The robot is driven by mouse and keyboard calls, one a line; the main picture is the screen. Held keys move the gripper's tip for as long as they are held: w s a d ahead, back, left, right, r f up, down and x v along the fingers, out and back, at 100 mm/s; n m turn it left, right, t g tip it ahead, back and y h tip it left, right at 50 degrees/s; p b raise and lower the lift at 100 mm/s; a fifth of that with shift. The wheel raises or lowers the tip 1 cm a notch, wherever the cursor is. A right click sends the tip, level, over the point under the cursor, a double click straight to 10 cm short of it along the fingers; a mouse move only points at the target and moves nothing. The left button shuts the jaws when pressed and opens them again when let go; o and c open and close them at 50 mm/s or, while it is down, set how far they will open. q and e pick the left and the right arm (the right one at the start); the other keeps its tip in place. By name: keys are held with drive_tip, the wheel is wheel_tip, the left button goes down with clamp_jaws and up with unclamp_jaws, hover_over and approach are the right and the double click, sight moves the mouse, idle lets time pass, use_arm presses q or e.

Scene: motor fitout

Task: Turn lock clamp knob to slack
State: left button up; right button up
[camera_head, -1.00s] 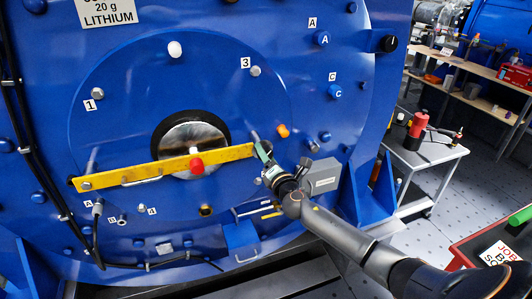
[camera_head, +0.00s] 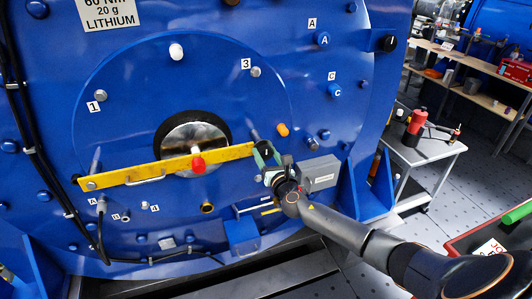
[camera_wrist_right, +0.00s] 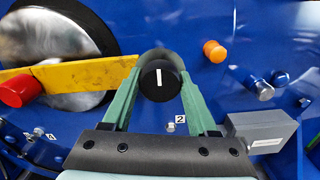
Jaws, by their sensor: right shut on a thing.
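The lock clamp knob (camera_wrist_right: 160,79) is black and round with a white line on its face. In the right wrist view the line stands nearly upright. My right gripper (camera_wrist_right: 160,85) has its two green fingers on either side of the knob and is shut on it. In the head view the right gripper (camera_head: 265,153) is at the right end of the yellow bar (camera_head: 165,167), and the fingers partly hide the knob there. My left gripper is not in view.
A red knob (camera_head: 198,163) sits on the bar in front of a shiny round port (camera_head: 195,137). An orange knob (camera_wrist_right: 214,51) is to the right of the clamp knob. A grey box (camera_wrist_right: 262,131) is at lower right. A small table (camera_head: 425,150) stands at the right.

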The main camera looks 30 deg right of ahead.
drive_tip(key=shift+n, duration=0.3)
drive_tip(key=o, duration=1.4)
drive_tip(key=shift+c, duration=0.2)
drive_tip(key=v, duration=1.2)
drive_tip(key=shift+s+p, duration=0.25)
drive_tip(key=shift+p, duration=0.05)
drive_tip(key=shift+a, duration=0.1)
